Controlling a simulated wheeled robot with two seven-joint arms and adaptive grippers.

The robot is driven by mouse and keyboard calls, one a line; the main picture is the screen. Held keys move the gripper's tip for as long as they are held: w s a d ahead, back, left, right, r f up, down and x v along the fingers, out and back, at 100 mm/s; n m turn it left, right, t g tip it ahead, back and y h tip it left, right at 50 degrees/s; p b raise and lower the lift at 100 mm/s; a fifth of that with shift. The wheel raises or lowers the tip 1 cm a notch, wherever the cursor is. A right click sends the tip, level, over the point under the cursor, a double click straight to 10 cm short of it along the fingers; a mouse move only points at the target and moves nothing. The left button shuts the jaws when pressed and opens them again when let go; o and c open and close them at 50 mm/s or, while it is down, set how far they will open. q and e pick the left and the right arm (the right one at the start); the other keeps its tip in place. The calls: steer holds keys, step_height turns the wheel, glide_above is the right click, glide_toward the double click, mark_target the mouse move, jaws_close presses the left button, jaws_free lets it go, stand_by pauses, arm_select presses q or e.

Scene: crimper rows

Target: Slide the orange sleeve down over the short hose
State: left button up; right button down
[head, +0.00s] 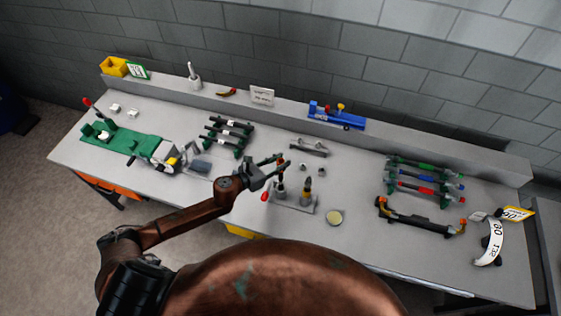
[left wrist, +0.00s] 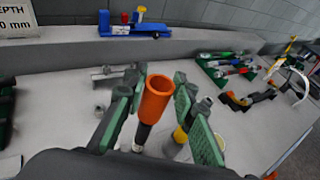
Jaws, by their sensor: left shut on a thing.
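My left gripper (head: 278,162) is over the front middle of the bench. In the left wrist view its two green-padded fingers (left wrist: 157,104) are on either side of the orange sleeve (left wrist: 157,97), shut on it. The sleeve is roughly upright, with its open top end toward the camera. The dark short hose (left wrist: 143,133) shows directly below the sleeve's lower end, roughly in line with it. Whether the hose's top is inside the sleeve is hidden. In the head view the hose stands on a small grey plate (head: 294,206). My right gripper is not in view.
A second post (head: 307,190) with a yellow-orange part stands close right on the plate. A round pale-yellow dish (head: 334,217) lies further right. Racks of tools (head: 425,180) fill the right side. A blue fixture (head: 337,117) sits on the back ledge.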

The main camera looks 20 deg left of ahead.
arm_select(q)
steer(key=shift+f+b, duration=0.8)
steer(key=shift+f, duration=0.1)
stand_by(0.3)
steer(key=b, duration=0.4)
glide_above(280, 182)
steer(key=w, duration=0.1)
steer(key=shift+f, duration=2.4)
steer(key=shift+f+b, duration=4.4)
steer(key=shift+f, duration=0.35)
steer(key=o, duration=1)
steer(key=shift+s, duration=0.1)
